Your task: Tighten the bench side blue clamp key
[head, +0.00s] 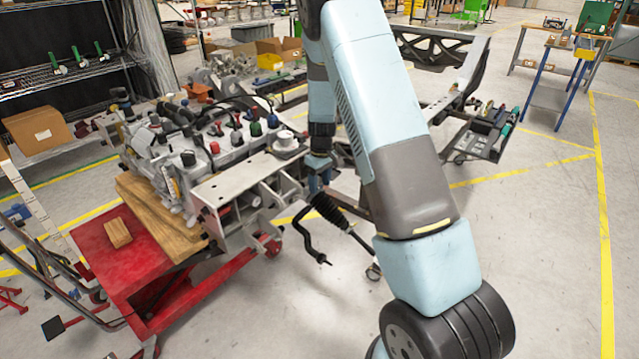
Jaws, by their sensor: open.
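My arm reaches up from the bottom right and back down in the middle of the head view. My gripper (318,178) is at its lower end, small and partly dark, beside the right end of the pale chassis fixture (235,187). It is open, and I see nothing held in it. A blue knob (272,121) stands among red, green and black knobs on the grey assembly, to the left of and above my gripper. I cannot tell whether this knob is the bench side blue clamp key. My arm hides part of the fixture's right side.
A red lift cart (120,262) with wooden blocks (118,233) carries the assembly. A black bent steering part (325,207) juts out below my gripper. A tool tray (490,128) stands behind my arm on the right. The floor at right is mostly clear.

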